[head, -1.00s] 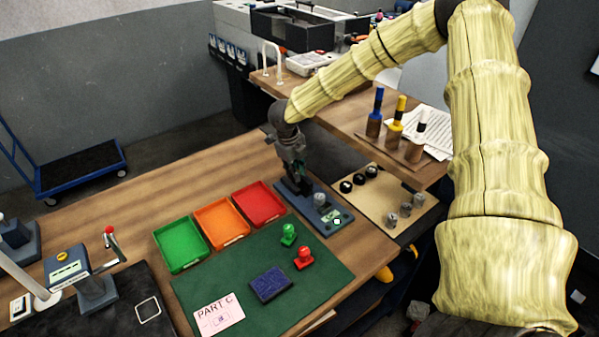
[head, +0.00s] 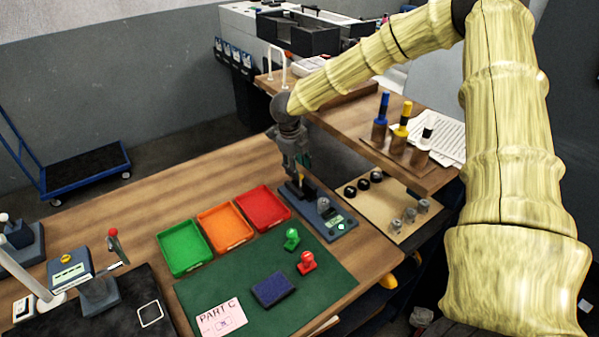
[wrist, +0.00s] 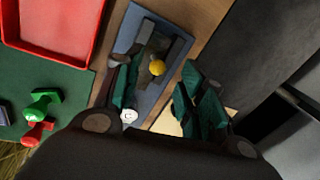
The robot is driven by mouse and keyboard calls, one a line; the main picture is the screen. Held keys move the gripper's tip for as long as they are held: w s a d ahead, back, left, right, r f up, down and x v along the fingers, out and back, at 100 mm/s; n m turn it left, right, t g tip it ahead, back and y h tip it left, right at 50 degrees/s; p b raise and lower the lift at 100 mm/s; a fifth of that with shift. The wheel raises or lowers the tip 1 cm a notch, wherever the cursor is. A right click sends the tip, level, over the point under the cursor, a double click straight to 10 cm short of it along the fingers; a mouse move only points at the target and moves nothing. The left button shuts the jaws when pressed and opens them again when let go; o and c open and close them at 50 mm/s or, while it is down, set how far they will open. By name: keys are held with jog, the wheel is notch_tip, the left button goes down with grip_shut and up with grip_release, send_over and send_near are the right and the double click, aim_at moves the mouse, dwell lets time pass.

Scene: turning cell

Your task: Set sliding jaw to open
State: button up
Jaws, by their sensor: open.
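The blue fixture (head: 337,217) lies on the wooden bench, right of the red tray. Its dark jaw block (head: 308,189) sits at the far left end, with a grey round part (head: 322,204) nearer the small green display. In the wrist view the blue base (wrist: 125,36) carries dark jaw pieces (wrist: 174,48) and a yellow knob (wrist: 156,68). My gripper (head: 298,172) hangs over this far end. In the wrist view its teal fingers (wrist: 160,80) are spread apart with the knob between them in the picture. They appear empty. The jaw's exact position is hard to tell.
Red (head: 262,208), orange (head: 225,228) and green (head: 183,254) trays stand left of the fixture. Green (head: 291,239) and red (head: 306,262) stamps stand on the green mat (head: 330,275). A board with black knobs and grey parts (head: 398,212) lies to the right.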

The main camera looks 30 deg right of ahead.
notch_tip(320, 180, up, 8)
jog(key=a, duration=0.1)
jog(key=shift+s+a, duration=0.2)
jog(key=shift+a, duration=0.05)
jog(key=shift+r, duration=0.1)
dwell(0.3)
